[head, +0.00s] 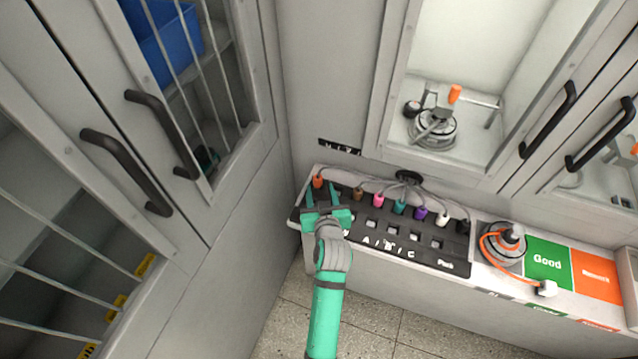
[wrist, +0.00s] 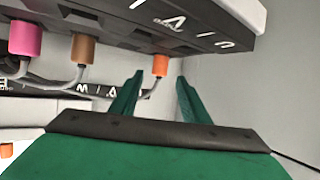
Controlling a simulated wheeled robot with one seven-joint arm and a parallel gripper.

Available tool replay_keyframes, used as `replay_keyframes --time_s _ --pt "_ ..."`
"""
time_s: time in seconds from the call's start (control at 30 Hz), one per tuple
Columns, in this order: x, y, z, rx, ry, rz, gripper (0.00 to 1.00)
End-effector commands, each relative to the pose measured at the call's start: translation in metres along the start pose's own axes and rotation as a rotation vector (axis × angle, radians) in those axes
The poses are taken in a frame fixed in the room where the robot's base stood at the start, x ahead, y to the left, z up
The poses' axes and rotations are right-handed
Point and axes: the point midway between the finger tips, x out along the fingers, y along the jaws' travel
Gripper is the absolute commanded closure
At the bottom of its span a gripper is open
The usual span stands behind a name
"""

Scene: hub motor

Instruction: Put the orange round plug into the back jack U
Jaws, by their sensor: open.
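The orange round plug (head: 318,181) stands at the left end of the back row of plugs on the black jack panel (head: 455,253). In the wrist view the orange plug (wrist: 160,66) shows between my two green fingertips, with a pale cable curving from it. My gripper (head: 324,192) is open over the panel's left end. In the wrist view my gripper (wrist: 160,77) has a finger on each side of the plug, with gaps and no clear contact. White letters, including V and U, show on the panel edge (wrist: 205,38). I cannot tell which opening is back jack U.
Brown (head: 358,194), pink (head: 378,200), teal (head: 400,207) and other plugs stand along the row to the right. A hub motor (head: 503,243) with an orange cable sits beside the green Good area (head: 547,262). Cabinet walls rise close on the left and behind.

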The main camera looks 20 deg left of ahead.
Motion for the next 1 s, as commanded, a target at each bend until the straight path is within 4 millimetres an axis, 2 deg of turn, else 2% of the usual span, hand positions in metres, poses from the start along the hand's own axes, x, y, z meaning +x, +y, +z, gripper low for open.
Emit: replay_keyframes --time_s 0.03,0.2,0.47,0.57,0.67,0.77,1.0 --pt "-0.01 0.0 0.001 0.001 0.0 0.001 0.58" --pt "-0.034 0.001 0.0 0.002 0.0 0.001 0.58" --pt "-0.046 0.0 0.001 0.001 0.0 0.001 0.58" --pt "-0.051 0.002 0.008 0.01 0.0 0.012 0.58" --pt "-0.066 0.005 0.027 0.03 0.0 0.042 0.58" --pt "-0.09 0.009 0.051 0.059 0.008 0.089 0.58" --pt "-0.164 0.016 0.102 0.114 0.034 0.209 0.58"
